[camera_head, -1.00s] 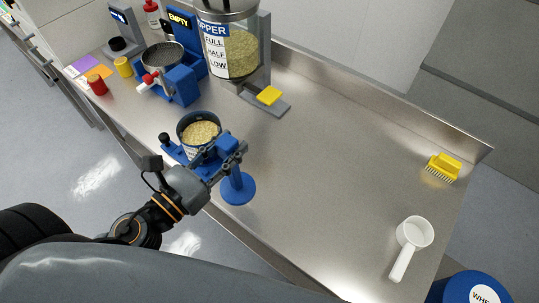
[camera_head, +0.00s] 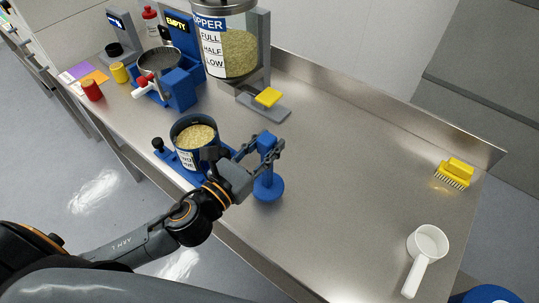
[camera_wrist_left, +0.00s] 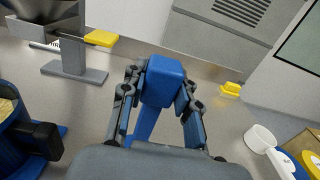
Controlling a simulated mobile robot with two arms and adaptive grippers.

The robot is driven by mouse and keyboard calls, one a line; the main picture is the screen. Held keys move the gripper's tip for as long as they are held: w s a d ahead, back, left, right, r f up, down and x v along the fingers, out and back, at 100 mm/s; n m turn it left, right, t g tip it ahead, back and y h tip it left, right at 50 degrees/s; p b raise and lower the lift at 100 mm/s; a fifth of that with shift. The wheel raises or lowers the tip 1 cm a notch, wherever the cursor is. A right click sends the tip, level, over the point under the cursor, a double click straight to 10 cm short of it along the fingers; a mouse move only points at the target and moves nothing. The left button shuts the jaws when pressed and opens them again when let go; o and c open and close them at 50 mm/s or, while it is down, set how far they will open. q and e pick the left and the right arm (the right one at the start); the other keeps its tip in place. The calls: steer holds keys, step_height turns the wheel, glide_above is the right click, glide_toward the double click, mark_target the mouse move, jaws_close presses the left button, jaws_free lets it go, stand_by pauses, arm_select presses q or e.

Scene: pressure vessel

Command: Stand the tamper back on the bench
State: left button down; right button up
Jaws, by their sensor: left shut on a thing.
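The blue tamper (camera_head: 267,187) has a block-shaped handle, a thin stem and a round flat foot. It is upright or nearly so, over the bench top (camera_head: 340,185) near its front edge. My left gripper (camera_head: 262,148) is shut on the tamper's handle. In the left wrist view the handle of the tamper (camera_wrist_left: 164,80) sits between the two fingers, and its foot is hidden. I cannot tell whether the foot touches the bench. My right gripper is not in view.
A blue pot of grain (camera_head: 195,137) on a blue stand is close left of the gripper. Behind are a hopper (camera_head: 228,50) and a blue-based scale (camera_head: 180,88). A yellow brush (camera_head: 455,173) and white scoop (camera_head: 425,248) lie at the right. The bench middle is clear.

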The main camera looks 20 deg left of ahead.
arm_select(q)
steer(key=shift+w+d+f, duration=0.3)
steer(key=shift+w+f, duration=0.05)
steer(key=shift+f, duration=1.55)
steer(key=shift+f+b, duration=0.15)
steer(key=shift+b, duration=0.15)
steer(key=c, duration=1)
jaws_free()
steer(key=shift+s+f, duration=0.1)
steer(key=shift+a, duration=0.1)
